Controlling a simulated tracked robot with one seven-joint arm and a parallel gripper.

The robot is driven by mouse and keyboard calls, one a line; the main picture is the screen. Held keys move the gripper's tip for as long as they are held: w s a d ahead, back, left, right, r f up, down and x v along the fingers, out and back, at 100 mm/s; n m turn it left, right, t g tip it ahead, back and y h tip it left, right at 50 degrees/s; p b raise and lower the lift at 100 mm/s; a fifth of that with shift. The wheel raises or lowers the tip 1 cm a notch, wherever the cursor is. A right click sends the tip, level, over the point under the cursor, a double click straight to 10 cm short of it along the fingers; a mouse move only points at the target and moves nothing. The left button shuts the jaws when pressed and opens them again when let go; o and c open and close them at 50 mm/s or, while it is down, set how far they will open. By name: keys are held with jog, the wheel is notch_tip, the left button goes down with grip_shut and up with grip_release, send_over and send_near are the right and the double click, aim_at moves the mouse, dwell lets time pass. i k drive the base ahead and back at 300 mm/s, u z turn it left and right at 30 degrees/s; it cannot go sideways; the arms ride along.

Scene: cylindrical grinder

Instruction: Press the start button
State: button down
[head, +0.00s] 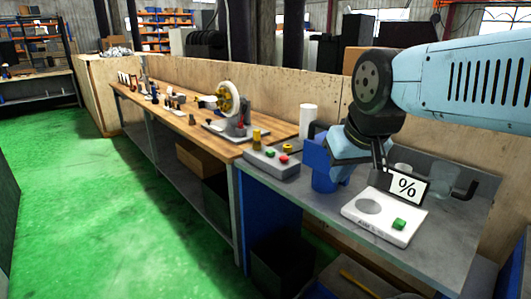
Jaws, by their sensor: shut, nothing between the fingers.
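A grey control box (268,165) on the bench carries a green button (270,153) and a red button (284,158). A white device (378,232) on the grey bench to its right has another green button (399,224), a round grey pad (368,206) and a "%" sign (406,187). I cannot read a label marking either green button as start. My gripper (384,172) is shut and empty. It points down beside the left edge of the "%" sign in the picture, above the white device; contact cannot be told. The green button lies lower right of it.
A blue holder (322,172) stands between the control box and the white device, partly behind my arm. A white roll (307,122) stands behind it. A wheel machine (230,105) and small parts stand on the wooden bench. A plywood wall (190,75) runs behind.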

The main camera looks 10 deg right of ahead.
aim_at(270, 153)
jog(key=k, duration=0.5)
jog(key=u, duration=1.2)
jog(key=i, duration=1.85)
jog(key=z, duration=1)
